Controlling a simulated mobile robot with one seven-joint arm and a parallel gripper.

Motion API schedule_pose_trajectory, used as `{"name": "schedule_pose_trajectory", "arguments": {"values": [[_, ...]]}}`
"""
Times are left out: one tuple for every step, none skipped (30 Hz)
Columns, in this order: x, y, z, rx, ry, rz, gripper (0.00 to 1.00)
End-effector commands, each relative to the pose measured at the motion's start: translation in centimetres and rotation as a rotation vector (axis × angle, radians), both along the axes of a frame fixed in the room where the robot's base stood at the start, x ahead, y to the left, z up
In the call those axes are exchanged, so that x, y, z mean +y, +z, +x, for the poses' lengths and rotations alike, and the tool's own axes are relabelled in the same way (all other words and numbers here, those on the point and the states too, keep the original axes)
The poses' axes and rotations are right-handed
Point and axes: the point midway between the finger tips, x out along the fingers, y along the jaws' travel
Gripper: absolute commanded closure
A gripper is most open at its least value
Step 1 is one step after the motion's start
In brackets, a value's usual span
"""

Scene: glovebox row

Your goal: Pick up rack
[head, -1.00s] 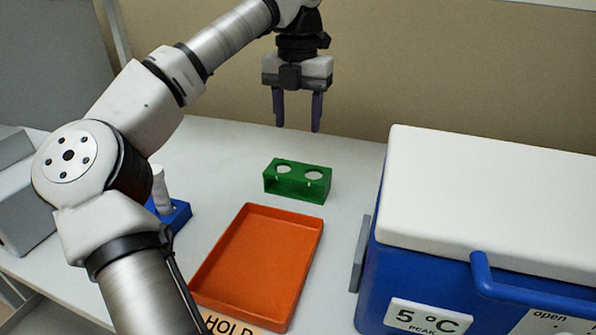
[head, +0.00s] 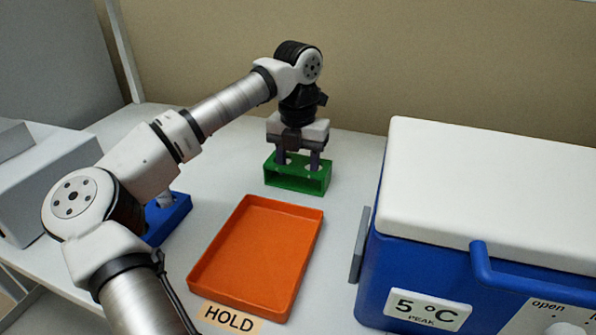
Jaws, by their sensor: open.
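The green rack (head: 297,180) stands upright on the white table behind the orange tray. It is a small block with two round holes in its top and an open front. My gripper (head: 299,166) points straight down at the rack's top, with its two dark fingers apart. The fingertips are at the level of the rack's top, by the two holes. I cannot tell whether they go into the holes or touch the rack.
An empty orange tray (head: 258,254) with a HOLD label (head: 230,317) lies in front of the rack. A blue and white cooler (head: 470,235) stands at the right. A blue rack (head: 168,222) is at the left, partly behind my arm. A grey box (head: 45,190) is at the far left.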

Motion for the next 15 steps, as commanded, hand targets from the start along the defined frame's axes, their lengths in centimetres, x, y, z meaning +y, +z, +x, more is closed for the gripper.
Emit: {"name": "schedule_pose_trajectory", "arguments": {"values": [[-0.02,-0.07,-0.01,-0.001,0.000,0.000,0.49],[-0.02,-0.06,-0.01,-0.001,0.000,0.000,0.49],[-0.02,-0.04,0.00,-0.001,0.000,0.000,0.49],[-0.02,-0.04,0.00,-0.001,0.000,0.000,0.49],[-0.02,-0.03,0.00,-0.001,0.000,0.000,0.49],[-0.02,-0.03,0.00,-0.001,0.000,0.000,0.53],[-0.02,-0.03,0.00,-0.001,0.000,0.000,0.57],[-0.02,-0.02,0.00,-0.001,0.000,0.000,0.61],[-0.02,-0.02,0.00,-0.001,0.000,0.000,0.66],[-0.03,-0.02,0.00,-0.001,0.000,0.000,0.70],[-0.03,-0.01,0.00,-0.001,0.000,0.000,0.74],[-0.03,-0.01,0.00,-0.001,0.000,0.000,0.79],[-0.03,-0.01,0.00,-0.001,0.000,0.000,0.83],[-0.03,-0.01,0.00,-0.001,0.000,0.000,0.87],[-0.03,0.00,0.00,-0.001,0.000,0.000,0.92]]}}
